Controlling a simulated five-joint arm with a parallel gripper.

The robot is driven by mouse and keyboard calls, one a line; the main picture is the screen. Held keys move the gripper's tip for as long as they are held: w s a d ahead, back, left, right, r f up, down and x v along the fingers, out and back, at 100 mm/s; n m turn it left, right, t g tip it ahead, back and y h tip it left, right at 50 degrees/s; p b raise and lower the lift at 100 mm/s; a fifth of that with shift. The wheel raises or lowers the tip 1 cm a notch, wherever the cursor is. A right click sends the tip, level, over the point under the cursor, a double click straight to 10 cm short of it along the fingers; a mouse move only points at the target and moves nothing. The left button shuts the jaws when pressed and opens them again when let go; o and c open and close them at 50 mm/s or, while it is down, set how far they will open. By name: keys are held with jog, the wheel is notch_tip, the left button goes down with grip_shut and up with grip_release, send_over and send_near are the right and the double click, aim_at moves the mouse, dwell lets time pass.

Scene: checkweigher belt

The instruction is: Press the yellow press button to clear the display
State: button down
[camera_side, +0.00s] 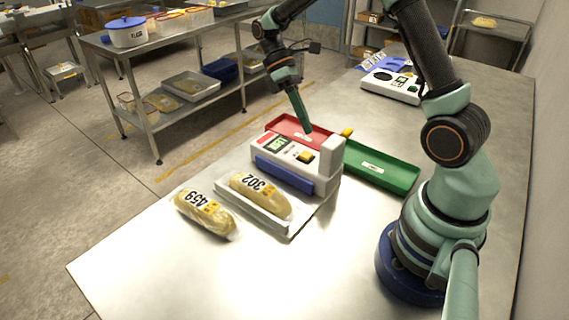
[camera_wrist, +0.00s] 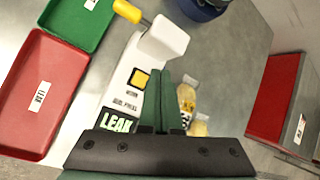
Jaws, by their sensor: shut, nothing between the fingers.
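My gripper (camera_side: 308,130) is shut and empty, pointing down above the back of the housing near the red tray. In the wrist view its fingertips (camera_wrist: 158,73) appear beside the button; I see no contact.
Loaf packs 302 (camera_side: 258,196) and 459 (camera_side: 204,212) lie in front. A white device (camera_side: 391,87) stands behind.

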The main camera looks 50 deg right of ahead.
aim_at(302, 153)
jog(key=shift+f, duration=2.25)
jog(key=shift+f, duration=0.1)
jog(key=shift+a+f, duration=0.15)
jog(key=shift+f, duration=0.2)
jog(key=shift+f, duration=0.45)
dwell(0.9)
jog(key=shift+r, duration=0.9)
jog(key=shift+r, duration=2.5)
